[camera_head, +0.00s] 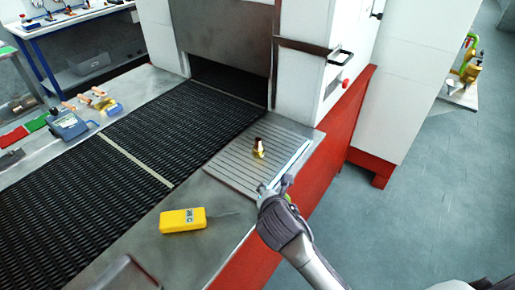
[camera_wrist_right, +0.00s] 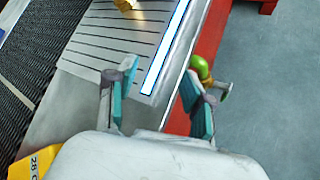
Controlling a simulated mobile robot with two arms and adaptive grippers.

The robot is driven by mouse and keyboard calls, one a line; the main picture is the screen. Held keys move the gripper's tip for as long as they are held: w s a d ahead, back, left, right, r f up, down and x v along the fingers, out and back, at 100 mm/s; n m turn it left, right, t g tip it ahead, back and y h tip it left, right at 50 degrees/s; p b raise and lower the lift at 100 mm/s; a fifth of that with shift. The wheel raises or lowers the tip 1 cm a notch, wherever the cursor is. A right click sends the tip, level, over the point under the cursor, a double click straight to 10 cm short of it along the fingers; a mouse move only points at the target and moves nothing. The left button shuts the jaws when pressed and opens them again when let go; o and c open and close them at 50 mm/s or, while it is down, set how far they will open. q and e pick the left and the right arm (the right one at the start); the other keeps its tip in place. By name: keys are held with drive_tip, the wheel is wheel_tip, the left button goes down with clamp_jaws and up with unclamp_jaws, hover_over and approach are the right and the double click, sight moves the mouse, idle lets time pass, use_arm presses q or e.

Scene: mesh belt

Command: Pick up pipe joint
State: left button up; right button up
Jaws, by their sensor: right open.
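The pipe joint (camera_head: 258,148), a small brass-coloured piece with a dark reddish top, stands on the grooved grey plate (camera_head: 228,171) beside the mesh belt. In the right wrist view only part of the brass piece (camera_wrist_right: 124,4) shows, cut off by the top edge. My right gripper (camera_head: 275,187) is at the near right edge of the plate, short of the pipe joint and apart from it. In the wrist view the right gripper (camera_wrist_right: 163,98) has its teal-padded fingers spread, with nothing held between them. My left gripper is not in view.
A yellow device (camera_head: 183,220) lies on the metal surface at the near left. The black mesh belt (camera_head: 135,133) runs under a machine opening. A white cabinet (camera_head: 318,60) with a handle stands behind the plate. A green rounded thing (camera_wrist_right: 199,67) shows by the right finger.

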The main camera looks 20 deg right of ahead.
sight(258, 145)
drive_tip(key=w+r+n, duration=0.2)
drive_tip(key=w+a+r+n+t, duration=0.1)
drive_tip(key=w+r+n, duration=0.1)
drive_tip(key=n, duration=0.1)
drive_tip(key=w+r+n+t, duration=0.1)
drive_tip(key=w+r+n, duration=0.1)
drive_tip(key=shift+w+a+h, duration=0.15)
drive_tip(key=shift+a+h, duration=0.1)
drive_tip(key=shift+h, duration=0.15)
drive_tip(key=shift+w+r+n+t, duration=0.1)
drive_tip(key=shift+w+n+t, duration=0.2)
drive_tip(key=shift+n, duration=0.1)
drive_tip(key=x, duration=0.8)
drive_tip(key=shift+p, duration=0.35)
drive_tip(key=shift+w+d, duration=0.15)
drive_tip(key=shift+w, duration=0.3)
drive_tip(key=x, duration=0.4)
drive_tip(key=shift+w+d+f+p, duration=0.1)
drive_tip(key=shift+w+f+p, duration=0.1)
drive_tip(key=shift+f+p, duration=0.15)
drive_tip(key=shift+s+r, duration=0.1)
clamp_jaws()
